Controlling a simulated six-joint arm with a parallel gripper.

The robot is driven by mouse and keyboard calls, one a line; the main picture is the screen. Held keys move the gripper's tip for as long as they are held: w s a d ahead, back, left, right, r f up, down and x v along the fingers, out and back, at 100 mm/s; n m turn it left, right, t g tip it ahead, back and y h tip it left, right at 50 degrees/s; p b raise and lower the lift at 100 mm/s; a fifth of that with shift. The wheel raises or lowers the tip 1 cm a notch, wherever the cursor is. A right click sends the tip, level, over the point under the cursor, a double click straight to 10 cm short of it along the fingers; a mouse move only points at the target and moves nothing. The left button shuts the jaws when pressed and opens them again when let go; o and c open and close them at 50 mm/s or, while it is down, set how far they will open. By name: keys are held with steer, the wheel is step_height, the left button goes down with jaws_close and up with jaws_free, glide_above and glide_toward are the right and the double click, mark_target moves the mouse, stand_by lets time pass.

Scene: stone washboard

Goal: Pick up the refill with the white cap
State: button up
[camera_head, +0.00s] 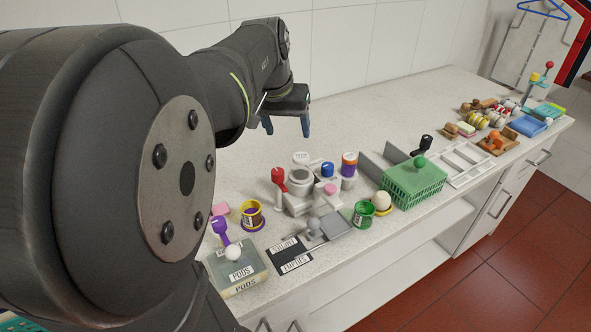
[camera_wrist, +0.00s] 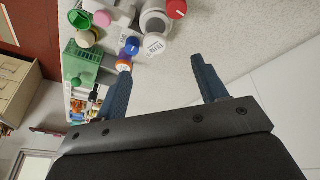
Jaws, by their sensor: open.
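The refill with the white cap (camera_head: 301,157) stands upright at the back of a cluster of capped containers on the counter. Its round labelled cap also shows in the wrist view (camera_wrist: 154,43), beside a blue cap; its body is mostly hidden. My gripper (camera_head: 287,127) is above the counter, behind the cluster in the head view, with its two blue fingers apart and nothing between them. In the wrist view my gripper (camera_wrist: 161,64) has the white cap beyond its fingertips, roughly between the two fingers, and not touching them.
Close by are a blue-capped refill (camera_head: 327,169), an orange-and-purple container (camera_head: 349,160), a red-topped item (camera_head: 278,177) and a grey round-topped container (camera_head: 299,177). A green basket (camera_head: 414,186) stands to the right. The counter (camera_head: 375,110) behind the cluster is bare.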

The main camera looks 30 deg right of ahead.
mark_target(300, 157)
steer(key=d+f+m, duration=0.1)
steer(key=f, duration=0.2)
steer(key=w+d+f+m, duration=0.1)
steer(key=f, duration=0.2)
steer(key=d+f+m, duration=0.1)
steer(key=d+f, duration=0.1)
steer(key=f, duration=0.1)
steer(key=shift+w+f+h, duration=0.4)
steer(key=shift+s+x, duration=0.2)
steer(key=shift+x, duration=2.5)
steer(key=shift+a, duration=0.15)
steer(key=shift+c, duration=0.5)
steer(key=c, duration=0.6)
